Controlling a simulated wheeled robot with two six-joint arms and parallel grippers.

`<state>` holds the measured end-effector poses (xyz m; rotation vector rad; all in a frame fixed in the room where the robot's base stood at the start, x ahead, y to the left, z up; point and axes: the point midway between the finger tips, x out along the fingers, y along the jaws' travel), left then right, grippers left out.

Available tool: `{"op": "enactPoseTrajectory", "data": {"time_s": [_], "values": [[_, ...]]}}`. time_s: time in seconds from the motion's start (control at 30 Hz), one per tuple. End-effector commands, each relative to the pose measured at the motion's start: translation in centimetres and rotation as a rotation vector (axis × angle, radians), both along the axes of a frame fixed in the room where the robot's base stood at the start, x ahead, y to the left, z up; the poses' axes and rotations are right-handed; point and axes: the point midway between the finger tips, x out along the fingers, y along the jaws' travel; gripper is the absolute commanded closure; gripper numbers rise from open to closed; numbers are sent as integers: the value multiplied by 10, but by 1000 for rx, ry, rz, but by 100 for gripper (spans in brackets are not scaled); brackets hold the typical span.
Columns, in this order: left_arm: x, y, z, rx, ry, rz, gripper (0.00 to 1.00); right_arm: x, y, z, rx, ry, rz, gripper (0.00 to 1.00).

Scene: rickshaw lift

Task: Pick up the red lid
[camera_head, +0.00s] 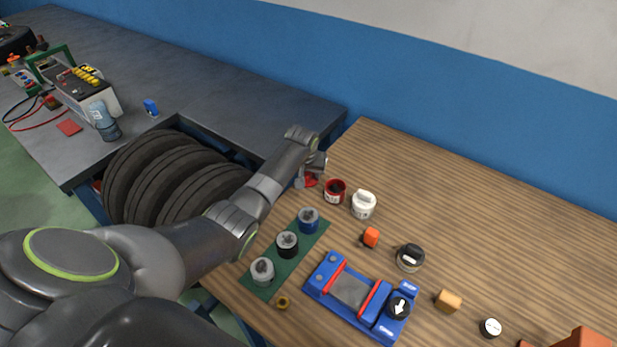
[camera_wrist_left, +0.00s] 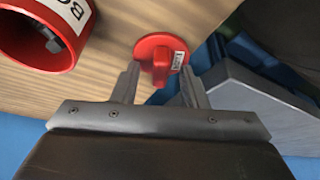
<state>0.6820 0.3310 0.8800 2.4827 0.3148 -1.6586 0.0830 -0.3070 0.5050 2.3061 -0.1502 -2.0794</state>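The red lid (camera_head: 310,181) lies near the left edge of the wooden table, partly hidden by my left gripper (camera_head: 312,174) in the head view. In the left wrist view the round lid (camera_wrist_left: 146,48) has a raised red knob with a white label. The fingers of my left gripper (camera_wrist_left: 161,82) are apart, one on each side of the knob, with gaps between. The red pot (camera_head: 335,191) stands open just right of the lid; it also shows in the left wrist view (camera_wrist_left: 40,50). My right gripper is not in view.
A white pot (camera_head: 363,205) stands right of the red pot. A green mat (camera_head: 258,280) holds blue, black and white pots. The table's far right is clear.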

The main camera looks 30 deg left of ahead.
Motion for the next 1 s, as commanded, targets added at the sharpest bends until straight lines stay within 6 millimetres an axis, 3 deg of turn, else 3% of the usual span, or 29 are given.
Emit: {"op": "enactPoseTrajectory", "data": {"time_s": [0.07,0.37,0.73,1.0], "values": [[0,0,0,0,0,0,61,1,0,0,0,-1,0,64],[0,0,0,0,0,0,100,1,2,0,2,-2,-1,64],[1,0,6,0,-2,0,100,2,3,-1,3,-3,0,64],[1,0,50,1,-6,-1,100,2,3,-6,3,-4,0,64]]}}
